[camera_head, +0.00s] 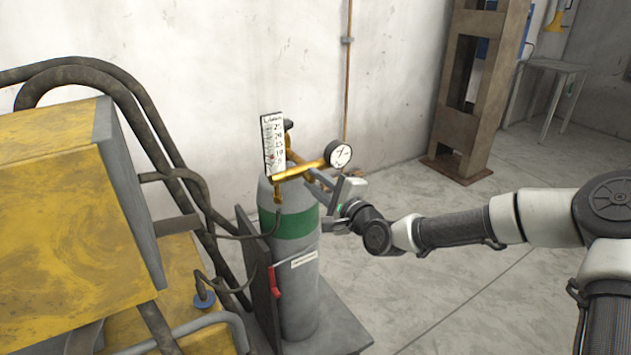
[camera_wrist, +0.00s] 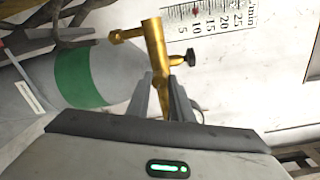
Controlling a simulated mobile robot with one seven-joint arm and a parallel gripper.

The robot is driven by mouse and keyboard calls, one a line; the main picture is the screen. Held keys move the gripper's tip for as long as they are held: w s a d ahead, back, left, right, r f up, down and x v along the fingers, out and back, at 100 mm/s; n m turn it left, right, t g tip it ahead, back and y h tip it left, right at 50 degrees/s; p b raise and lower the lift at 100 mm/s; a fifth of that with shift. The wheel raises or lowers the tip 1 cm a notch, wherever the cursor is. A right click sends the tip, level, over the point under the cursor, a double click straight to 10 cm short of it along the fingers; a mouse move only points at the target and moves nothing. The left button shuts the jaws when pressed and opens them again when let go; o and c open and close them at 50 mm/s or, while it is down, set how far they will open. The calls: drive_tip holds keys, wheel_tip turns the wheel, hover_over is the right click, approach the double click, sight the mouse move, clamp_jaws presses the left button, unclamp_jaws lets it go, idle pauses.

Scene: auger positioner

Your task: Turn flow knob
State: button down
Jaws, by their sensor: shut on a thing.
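A brass regulator (camera_head: 300,171) with a white scale plate (camera_head: 273,145) and a round gauge (camera_head: 339,154) sits on top of a grey cylinder (camera_head: 298,270) with a green band. A small black knob (camera_wrist: 190,57) sticks out of the brass body (camera_wrist: 156,42) in the wrist view. My gripper (camera_head: 314,183) reaches in from the right, below the gauge. In the wrist view its two fingers (camera_wrist: 163,97) are shut on the lower end of the brass stem, and the black knob is just beyond them. The exact contact is partly hidden by the fingers.
A yellow machine (camera_head: 60,190) with thick dark hoses stands at the left. The cylinder stands on a grey cart (camera_head: 340,330) with a red lever (camera_head: 274,281). A white wall is behind. A brown steel column (camera_head: 470,90) stands back right; the floor at right is open.

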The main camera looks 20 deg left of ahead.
idle(0.3)
drive_tip(key=c, duration=1.6)
unclamp_jaws()
drive_tip(key=shift+o, duration=0.2)
drive_tip(key=shift+s+d, duration=0.1)
drive_tip(key=p+v, duration=0.1)
drive_tip(key=v, duration=1.6)
drive_tip(key=shift+d, duration=0.15)
